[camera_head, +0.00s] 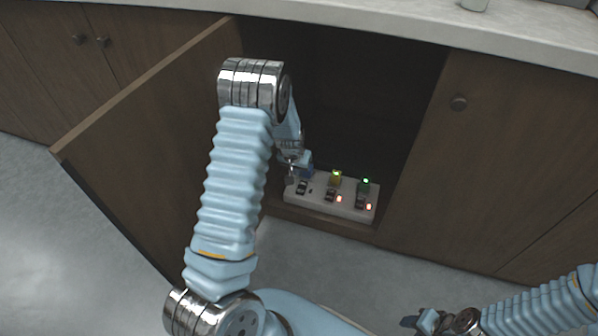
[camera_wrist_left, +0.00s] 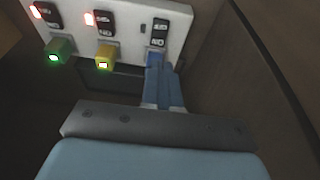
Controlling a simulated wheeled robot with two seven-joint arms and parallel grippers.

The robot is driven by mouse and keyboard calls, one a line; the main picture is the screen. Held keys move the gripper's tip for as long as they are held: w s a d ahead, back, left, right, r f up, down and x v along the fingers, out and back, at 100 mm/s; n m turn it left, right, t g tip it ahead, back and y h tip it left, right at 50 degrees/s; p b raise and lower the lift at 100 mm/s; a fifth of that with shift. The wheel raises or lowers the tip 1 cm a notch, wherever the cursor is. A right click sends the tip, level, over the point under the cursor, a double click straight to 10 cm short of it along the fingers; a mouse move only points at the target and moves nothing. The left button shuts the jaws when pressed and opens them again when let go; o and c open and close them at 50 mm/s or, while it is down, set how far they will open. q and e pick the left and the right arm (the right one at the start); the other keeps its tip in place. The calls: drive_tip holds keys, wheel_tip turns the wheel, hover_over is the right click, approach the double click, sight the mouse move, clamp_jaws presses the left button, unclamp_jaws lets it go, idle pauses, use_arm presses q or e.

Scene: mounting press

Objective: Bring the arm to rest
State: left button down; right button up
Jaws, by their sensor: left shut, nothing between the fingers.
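A white switch box (camera_head: 345,208) stands at the bottom of the open cabinet. It has several dark rocker switches and coloured buttons; the yellow button (camera_head: 335,177) and the green button (camera_head: 364,186) are lit. My left gripper (camera_head: 291,178) is at the box's left end, shut and empty. In the left wrist view its closed fingers (camera_wrist_left: 160,88) overlap the blue button at the end of the box (camera_wrist_left: 178,22); I cannot tell whether they touch it. My right gripper (camera_head: 412,321) is low at the right, and its jaws are unclear.
The open cabinet door (camera_head: 150,125) stands close to the left of my left arm. The closed door (camera_head: 500,160) bounds the opening on the right. The counter (camera_head: 350,25) runs above. Red lights glow beside two of the switches. The grey floor (camera_head: 70,240) is clear at the left.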

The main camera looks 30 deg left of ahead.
use_arm(q)
drive_tip(key=shift+s+r, duration=0.15)
drive_tip(key=shift+r, duration=0.15)
drive_tip(key=shift+d, duration=0.1)
drive_tip(key=s+d+f+g+h+p, duration=0.2)
drive_tip(key=s+d+h+p, duration=0.3)
drive_tip(key=s+d, duration=1.9)
drive_tip(key=shift+d+f+m, duration=0.4)
drive_tip(key=shift+d+f, duration=0.2)
drive_tip(key=shift+d, duration=0.05)
